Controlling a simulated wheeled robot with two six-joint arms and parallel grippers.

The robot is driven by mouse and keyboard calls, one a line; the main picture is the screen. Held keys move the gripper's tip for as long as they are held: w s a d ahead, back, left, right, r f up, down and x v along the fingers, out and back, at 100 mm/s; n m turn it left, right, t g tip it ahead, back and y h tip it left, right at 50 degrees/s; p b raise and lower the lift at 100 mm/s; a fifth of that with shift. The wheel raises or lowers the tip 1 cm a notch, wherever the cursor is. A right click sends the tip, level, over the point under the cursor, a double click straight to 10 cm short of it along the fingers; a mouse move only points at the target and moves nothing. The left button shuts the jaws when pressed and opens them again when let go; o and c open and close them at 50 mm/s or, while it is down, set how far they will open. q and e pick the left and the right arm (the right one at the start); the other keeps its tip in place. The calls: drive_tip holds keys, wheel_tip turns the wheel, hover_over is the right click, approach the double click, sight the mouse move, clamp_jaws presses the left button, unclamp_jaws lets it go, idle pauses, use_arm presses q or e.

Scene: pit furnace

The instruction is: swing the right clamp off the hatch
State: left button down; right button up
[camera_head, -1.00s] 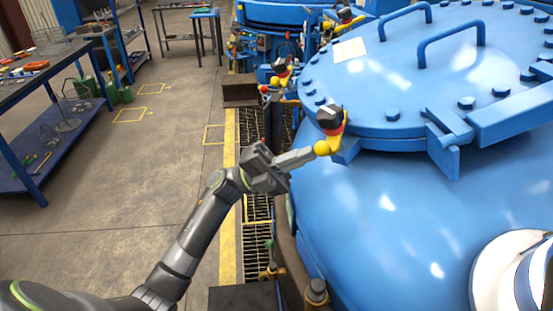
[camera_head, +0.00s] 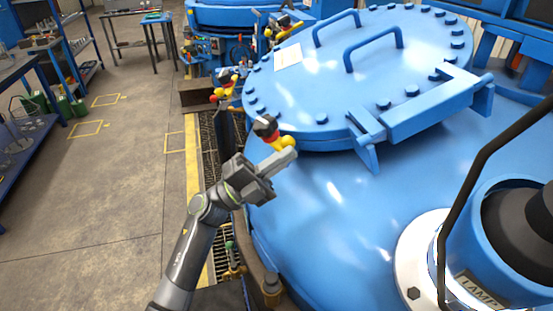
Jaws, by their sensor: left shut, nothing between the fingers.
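The nearest clamp (camera_head: 268,129), with a black head, red band and yellow lower part, is at the near left edge of the round blue hatch (camera_head: 335,85). Its black head points up and left, at the outside of the rim. My left gripper (camera_head: 288,158) is shut, with its grey fingers just below the yellow end of this clamp. They look close to touching, but I cannot tell contact. Two similar clamps, a middle one (camera_head: 226,82) and a far one (camera_head: 277,27), show along the hatch's left side. My right gripper is not in view.
A blue lamp housing (camera_head: 510,225) on a white flange stands at the lower right. A hinge bar (camera_head: 430,105) crosses the hatch's right side. Floor grating and a yellow line (camera_head: 193,165) run left of the vessel. Open floor lies farther left.

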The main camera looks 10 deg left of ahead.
use_arm(q)
drive_tip(key=shift+w+d+r+p, duration=0.3)
drive_tip(key=shift+w+d+r, duration=0.15)
drive_tip(key=shift+w+d, duration=0.3)
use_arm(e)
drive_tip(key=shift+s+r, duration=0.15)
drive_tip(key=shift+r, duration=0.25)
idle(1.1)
